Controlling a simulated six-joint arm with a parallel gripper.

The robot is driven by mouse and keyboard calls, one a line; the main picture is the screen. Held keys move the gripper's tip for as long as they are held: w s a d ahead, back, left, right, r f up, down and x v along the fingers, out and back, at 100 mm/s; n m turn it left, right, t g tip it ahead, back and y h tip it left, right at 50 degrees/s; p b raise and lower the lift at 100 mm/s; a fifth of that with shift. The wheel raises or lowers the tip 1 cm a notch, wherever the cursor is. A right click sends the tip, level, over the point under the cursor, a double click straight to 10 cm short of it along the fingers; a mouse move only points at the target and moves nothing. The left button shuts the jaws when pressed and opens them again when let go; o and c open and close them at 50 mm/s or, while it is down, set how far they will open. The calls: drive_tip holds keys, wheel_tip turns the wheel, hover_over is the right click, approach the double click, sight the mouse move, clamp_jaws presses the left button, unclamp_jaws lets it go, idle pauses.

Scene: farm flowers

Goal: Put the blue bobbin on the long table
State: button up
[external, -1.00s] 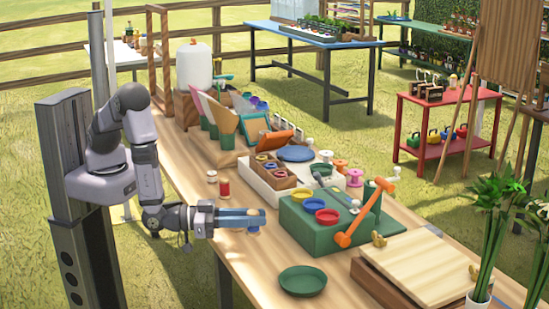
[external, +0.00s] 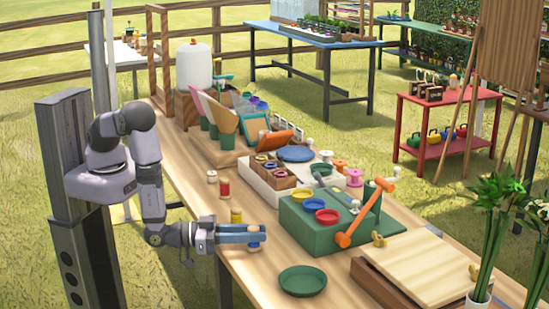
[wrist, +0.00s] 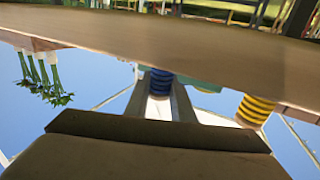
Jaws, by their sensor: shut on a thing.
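My gripper (external: 250,235) is low over the near left edge of the long wooden table (external: 262,268). Its fingers are shut on the blue bobbin (wrist: 161,83), whose blue winding shows between the fingertips in the wrist view. In the external view the fingers hide most of the bobbin; its pale lower end (external: 253,247) shows below them. I cannot tell whether that end touches the tabletop. A yellow bobbin (external: 236,215) stands just behind the fingers, and also shows right of them in the wrist view (wrist: 257,109).
A red bobbin (external: 224,188) stands farther back. A green dish (external: 303,281) lies to the front right. Bare tabletop lies between the gripper and the green dish.

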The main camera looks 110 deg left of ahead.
drive_tip(key=shift+f, duration=0.1)
drive_tip(key=shift+f, duration=0.15)
drive_tip(key=o, duration=1)
drive_tip(key=shift+r, duration=0.35)
drive_tip(key=b+v, duration=0.3)
drive_tip(key=v, duration=0.9)
drive_tip(key=shift+f, duration=0.1)
